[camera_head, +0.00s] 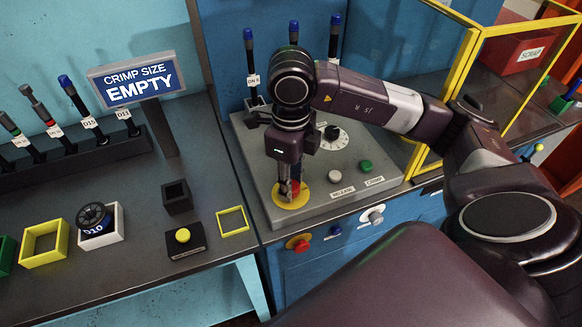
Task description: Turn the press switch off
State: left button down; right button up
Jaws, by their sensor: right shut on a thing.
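The press switch (284,201) is a round yellow plate with a red handle, at the front left of the grey press panel (260,160). My right gripper (290,190) reaches down onto it from above and is shut on the red handle. The fingers and wrist hide most of the handle, so its exact turn angle is hard to tell. A sign (134,83) left of the press reads "CRIMP SIZE EMPTY". My left gripper is not in view.
The panel also has a white release button (335,177), a green crimp button (366,167) and a dial (340,136). A red knob (298,243) sits on the blue front. A yellow-framed guard (473,50) stands right. Hoses stand in a rack (75,165) left.

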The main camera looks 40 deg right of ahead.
jog(key=n+b, duration=0.3)
jog(key=shift+w, duration=0.1)
jog(key=shift+n+b, duration=0.45)
jog(key=shift+n, duration=0.15)
jog(key=shift+r, duration=0.1)
jog(key=o, duration=1.2)
jog(key=shift+c, duration=0.2)
notch_tip(320, 180, up, 12)
dwell(0.4)
